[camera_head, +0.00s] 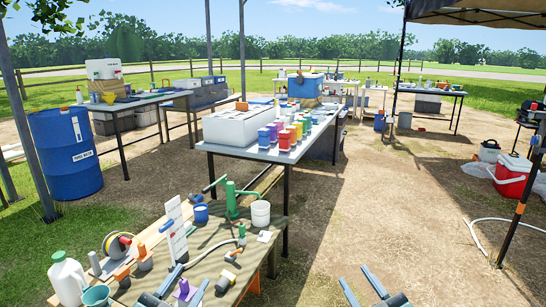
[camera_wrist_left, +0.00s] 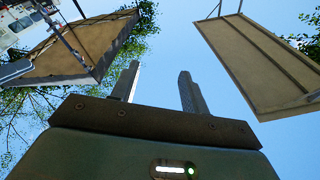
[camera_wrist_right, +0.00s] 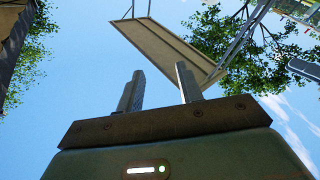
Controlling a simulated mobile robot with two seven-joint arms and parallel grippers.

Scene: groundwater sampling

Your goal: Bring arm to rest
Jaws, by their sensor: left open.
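My left gripper (camera_head: 186,279) is at the bottom of the head view, over the front edge of the wooden table. Its two fingers stand apart with nothing between them, as the left wrist view (camera_wrist_left: 159,70) also shows. My right gripper (camera_head: 357,279) is at the bottom, right of that table, over bare ground. Its fingers are apart and empty in the right wrist view (camera_wrist_right: 160,70). Both wrist views look up at sky, branches and canopy-like panels. A purple object (camera_head: 184,289) shows between the left gripper's fingers in the head view, but contact cannot be told.
The wooden table (camera_head: 215,262) holds a green hand pump (camera_head: 232,203), a white bucket (camera_head: 261,212), a white jug (camera_head: 67,279) and a reel (camera_head: 117,244). A longer table (camera_head: 262,154) with coloured bottles stands behind. The dirt ground (camera_head: 400,220) at right is open.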

